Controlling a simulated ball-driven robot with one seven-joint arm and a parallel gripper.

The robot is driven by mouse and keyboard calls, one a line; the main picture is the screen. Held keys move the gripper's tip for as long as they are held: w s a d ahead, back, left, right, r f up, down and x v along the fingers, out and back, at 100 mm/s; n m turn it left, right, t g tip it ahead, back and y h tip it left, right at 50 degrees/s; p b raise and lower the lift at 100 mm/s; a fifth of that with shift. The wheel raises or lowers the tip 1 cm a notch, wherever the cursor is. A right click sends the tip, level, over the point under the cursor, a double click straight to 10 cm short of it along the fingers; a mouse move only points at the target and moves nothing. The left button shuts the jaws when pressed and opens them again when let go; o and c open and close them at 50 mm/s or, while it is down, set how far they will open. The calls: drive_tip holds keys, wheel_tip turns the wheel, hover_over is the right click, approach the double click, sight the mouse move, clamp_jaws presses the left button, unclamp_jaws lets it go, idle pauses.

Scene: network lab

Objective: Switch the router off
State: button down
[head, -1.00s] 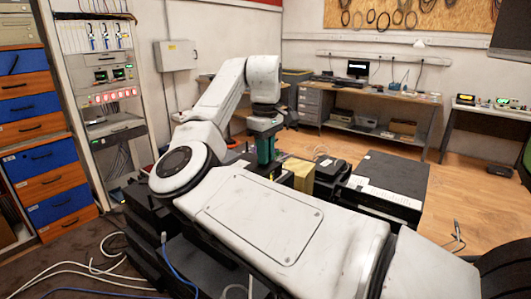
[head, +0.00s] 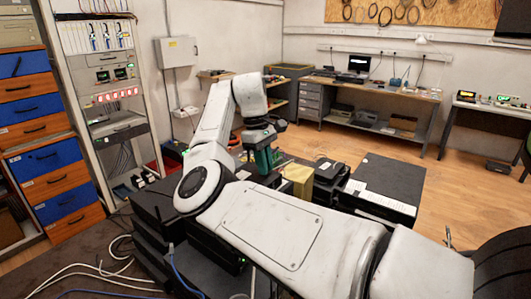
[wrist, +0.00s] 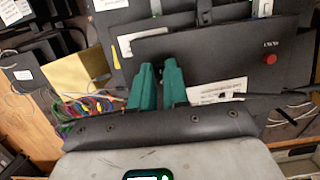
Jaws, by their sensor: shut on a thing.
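My gripper (wrist: 159,88) has green fingers close together with a narrow dark gap between them. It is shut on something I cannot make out. In the wrist view the fingertips overlap the lower part of a dark flat panel (wrist: 220,55) with a red round button (wrist: 270,58) to their right and a white label below it. I cannot tell whether this panel is the router, or whether the fingers touch it. In the head view the gripper (head: 264,165) points down over the dark equipment, left of a tan box; its tips are hidden there.
The tan box (head: 299,178) and a large black case (head: 385,183) stand right of the gripper. Black stacked units (head: 158,205) lie to the left, partly behind my arm. Coloured cables (wrist: 95,108) lie close to the fingers. Wood floor is clear towards the back bench (head: 370,93).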

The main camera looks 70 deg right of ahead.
drive_tip(key=shift+w+r+g+p, duration=0.1)
drive_tip(key=shift+w+g+p, duration=0.05)
drive_tip(key=shift+g+p, duration=0.2)
drive_tip(key=c, duration=1.1)
unclamp_jaws()
drive_tip(key=p+v, duration=0.1)
drive_tip(key=v, duration=0.9)
drive_tip(key=shift+d+r, duration=0.1)
drive_tip(key=shift+r, duration=0.25)
